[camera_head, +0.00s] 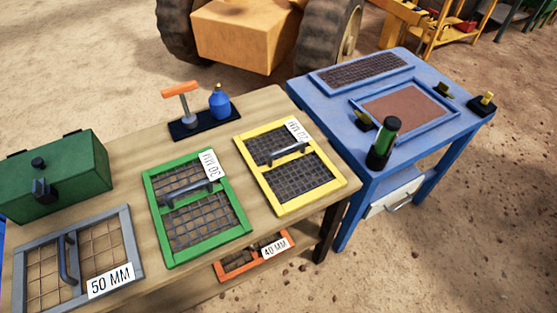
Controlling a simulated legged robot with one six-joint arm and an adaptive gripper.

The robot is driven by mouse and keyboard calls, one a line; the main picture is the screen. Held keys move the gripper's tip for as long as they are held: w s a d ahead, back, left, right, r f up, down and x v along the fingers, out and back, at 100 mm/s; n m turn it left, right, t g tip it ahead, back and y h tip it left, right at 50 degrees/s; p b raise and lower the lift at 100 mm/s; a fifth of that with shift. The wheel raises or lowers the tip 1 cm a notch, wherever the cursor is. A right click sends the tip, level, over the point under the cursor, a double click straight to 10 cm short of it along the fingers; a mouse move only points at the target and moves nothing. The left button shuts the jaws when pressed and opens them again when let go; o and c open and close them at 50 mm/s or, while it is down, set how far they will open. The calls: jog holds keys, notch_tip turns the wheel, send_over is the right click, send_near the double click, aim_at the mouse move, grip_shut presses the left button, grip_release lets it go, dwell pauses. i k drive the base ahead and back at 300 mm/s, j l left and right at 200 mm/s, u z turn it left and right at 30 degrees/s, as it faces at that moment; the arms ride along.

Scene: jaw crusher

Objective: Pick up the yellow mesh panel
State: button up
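The yellow mesh panel (310,198) lies flat near the right end of the wooden table. It has a yellow frame, dark fine mesh, a dark handle (288,153) across its middle bar and a white label at its top right corner that seems to read 20 MM. Nothing covers it. My gripper is not in view.
A green 30 MM panel (206,245) lies close to its left, then a grey 50 MM panel (127,230). An orange 40 MM panel (236,264) sits below the tabletop (265,102). A hammer and blue bottle (219,102) stand behind. A blue table (440,133) stands right.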

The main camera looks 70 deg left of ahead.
aim_at(304, 138)
jog(key=i+u, duration=0.1)
jog(key=u, duration=0.3)
jog(key=i+u, duration=0.1)
jog(key=u, duration=0.35)
jog(key=i+u, duration=0.15)
jog(key=u, duration=0.25)
jog(key=i+j+u, duration=0.1)
jog(key=u, duration=0.35)
jog(key=i+u, duration=0.15)
jog(key=u, duration=0.3)
jog(key=i+u, duration=0.15)
jog(key=u, duration=0.3)
jog(key=i+j+u, duration=0.1)
jog(key=i+u, duration=0.2)
jog(key=i, duration=0.05)
